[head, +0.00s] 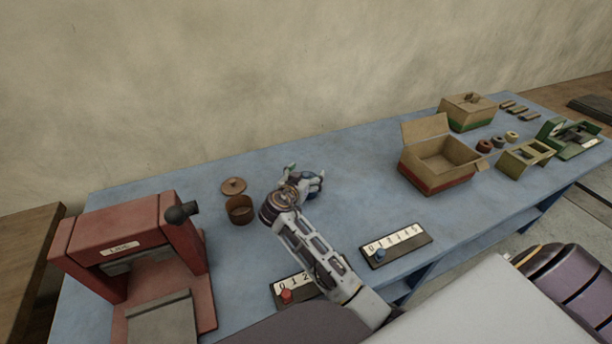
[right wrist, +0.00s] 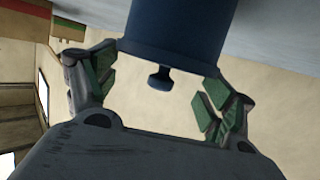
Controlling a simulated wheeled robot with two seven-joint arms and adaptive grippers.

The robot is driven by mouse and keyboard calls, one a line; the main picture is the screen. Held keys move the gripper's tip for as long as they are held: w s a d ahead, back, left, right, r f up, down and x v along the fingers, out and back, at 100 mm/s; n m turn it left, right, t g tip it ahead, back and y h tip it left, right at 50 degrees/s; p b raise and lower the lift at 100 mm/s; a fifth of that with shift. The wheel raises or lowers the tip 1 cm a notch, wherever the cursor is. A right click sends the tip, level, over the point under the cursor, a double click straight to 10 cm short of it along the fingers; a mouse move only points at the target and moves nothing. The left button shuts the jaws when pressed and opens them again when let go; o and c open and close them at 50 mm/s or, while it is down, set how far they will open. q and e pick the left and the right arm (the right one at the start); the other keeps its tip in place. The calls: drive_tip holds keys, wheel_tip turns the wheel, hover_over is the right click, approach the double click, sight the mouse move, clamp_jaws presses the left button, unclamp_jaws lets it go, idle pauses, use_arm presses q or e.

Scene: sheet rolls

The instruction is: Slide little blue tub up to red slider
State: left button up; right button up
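A little blue tub (right wrist: 180,28) with a knob on its lid (right wrist: 160,80) shows in the right wrist view, its picture upside down. The red slider (head: 286,296) sits on a numbered scale (head: 277,287) at the table's front, partly behind my right forearm. My left gripper is out of view.
A copper tub (head: 240,212) and a copper lid (head: 233,186) stand left of the gripper. A red press (head: 180,240) is at far left. A second scale (head: 410,242) has a blue slider (head: 380,254). An open carton (head: 440,165) stands at right. The table's back middle is clear.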

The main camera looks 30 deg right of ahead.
drive_tip(key=shift+c, duration=1)
drive_tip(key=shift+s+a, duration=0.15)
drive_tip(key=shift+s, duration=0.2)
drive_tip(key=shift+s+a, duration=0.25)
drive_tip(key=shift+s, duration=0.05)
drive_tip(key=shift+s+a, duration=0.2)
drive_tip(key=shift+s, duration=0.15)
drive_tip(key=shift+s+a, duration=0.4)
drive_tip(key=shift+s, duration=0.1)
drive_tip(key=shift+s+a, duration=0.1)
drive_tip(key=shift+s, duration=0.1)
drive_tip(key=shift+s+a, duration=0.15)
drive_tip(key=shift+s, duration=0.05)
drive_tip(key=shift+s+a, duration=0.45)
drive_tip(key=shift+s, duration=0.3)
drive_tip(key=shift+s+a, duration=0.2)
drive_tip(key=shift+s, duration=0.1)
drive_tip(key=shift+s+a, duration=0.2)
drive_tip(key=shift+s, duration=0.1)
drive_tip(key=shift+s+a, duration=0.15)
drive_tip(key=shift+s, duration=0.1)
drive_tip(key=shift+s+a, duration=0.4)
drive_tip(key=shift+s, duration=0.2)
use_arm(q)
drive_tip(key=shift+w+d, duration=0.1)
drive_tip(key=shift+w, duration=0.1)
use_arm(e)
drive_tip(key=shift+s+a, duration=0.15)
drive_tip(key=shift+s, duration=0.05)
